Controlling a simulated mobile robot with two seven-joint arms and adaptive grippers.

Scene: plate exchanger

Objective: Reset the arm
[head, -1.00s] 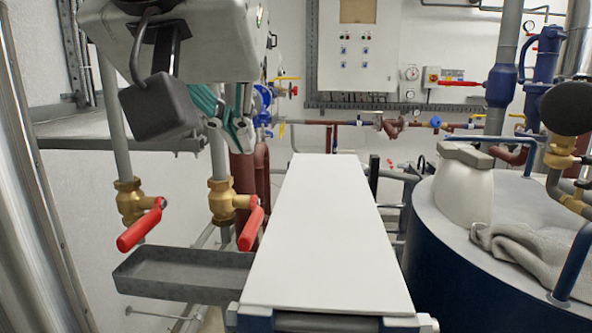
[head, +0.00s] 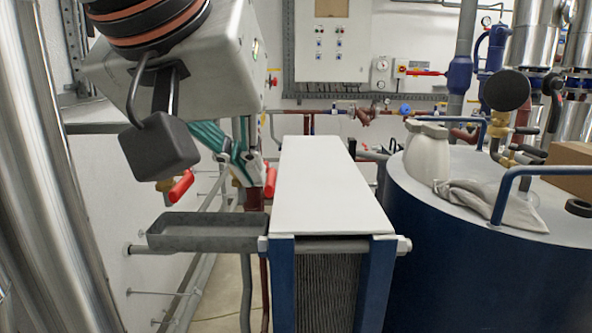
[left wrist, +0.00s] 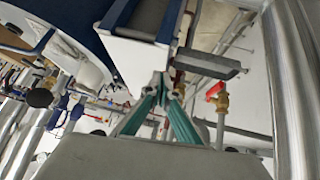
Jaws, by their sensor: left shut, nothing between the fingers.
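My left gripper (head: 254,172) has teal fingers with grey tips. It hangs beside the left edge of the white-topped plate exchanger (head: 330,190) in the head view, in front of a red valve handle (head: 270,183). In the left wrist view the fingertips of the left gripper (left wrist: 160,82) meet, with nothing seen between them. The exchanger's white surface (left wrist: 135,58) appears just beyond the tips there; I cannot tell the exact gap. My right gripper is in neither view.
A grey tray (head: 205,236) sticks out left of the exchanger. Another red valve handle (head: 181,186) is behind it. A large blue tank (head: 450,250) stands at the right, with a white container (head: 427,155) and a grey cloth (head: 490,198) on top. A control cabinet (head: 333,40) is on the back wall.

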